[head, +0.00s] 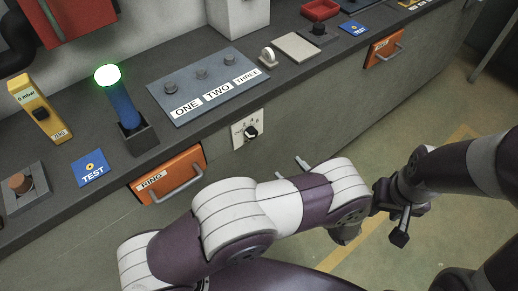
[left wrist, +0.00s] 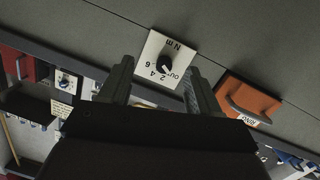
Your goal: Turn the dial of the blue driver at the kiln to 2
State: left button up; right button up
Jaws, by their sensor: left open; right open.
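The blue driver (head: 122,105) stands upright in a dark square holder on the counter, its top glowing white-green. Below the counter edge, a white plate (head: 236,131) with a black dial knob (head: 250,132) is on the front face. In the left wrist view the plate (left wrist: 153,48) reads N m, 2, 4, 6 and OUT around the knob (left wrist: 165,62); I cannot tell where it points. My left gripper (head: 292,167) is open and apart from the dial; its fingers (left wrist: 160,68) flank the knob in the wrist view. My right gripper (head: 392,218) is open and empty, far right.
An orange RING drawer (head: 166,172) with a protruding handle is left of the dial plate. A grey ONE/TWO/THREE panel (head: 205,85) lies on the counter above. A blue TEST card (head: 91,168) lies further left. Floor right of the counter is clear.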

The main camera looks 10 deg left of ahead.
aim_at(254, 136)
pick_arm(q)
jog(key=w+a+r, duration=0.1)
jog(key=w+a, duration=0.1)
jog(key=a, duration=0.2)
jog(key=w+a+r+y, duration=0.1)
jog(key=w+a, duration=0.1)
jog(key=a, duration=0.1)
jog(key=w+a+r+n+y, duration=0.1)
jog(key=w+a, duration=0.1)
jog(key=a, duration=0.2)
jog(key=shift+w+a+r+p, duration=0.15)
jog(key=shift+w+a+p, duration=0.15)
jog(key=shift+p, duration=0.05)
jog(key=c, duration=1.1)
